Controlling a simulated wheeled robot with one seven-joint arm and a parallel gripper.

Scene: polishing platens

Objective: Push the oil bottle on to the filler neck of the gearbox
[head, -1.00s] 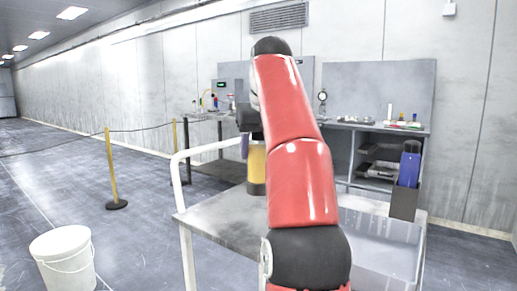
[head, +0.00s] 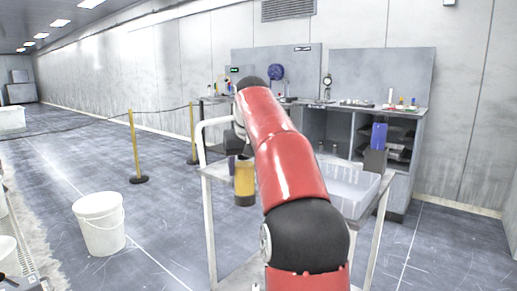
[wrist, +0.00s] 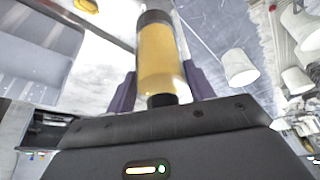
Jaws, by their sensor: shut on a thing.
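The oil bottle (head: 244,181) is a clear cylinder of amber oil with dark ends. It hangs upright below my gripper (head: 240,150), left of my red arm in the head view. In the wrist view the bottle (wrist: 158,55) stands between the dark fingers of my gripper (wrist: 160,82), which are shut on it. Its far dark end points away from the palm. I cannot make out the gearbox or its filler neck in either view.
A cart (head: 211,230) with a white handle stands ahead, partly behind my arm, with a clear tray (head: 355,190) and a blue bottle (head: 379,135) in a grey holder. A white bucket (head: 100,222) and a barrier post (head: 136,148) stand left. A workbench (head: 405,180) lines the back wall.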

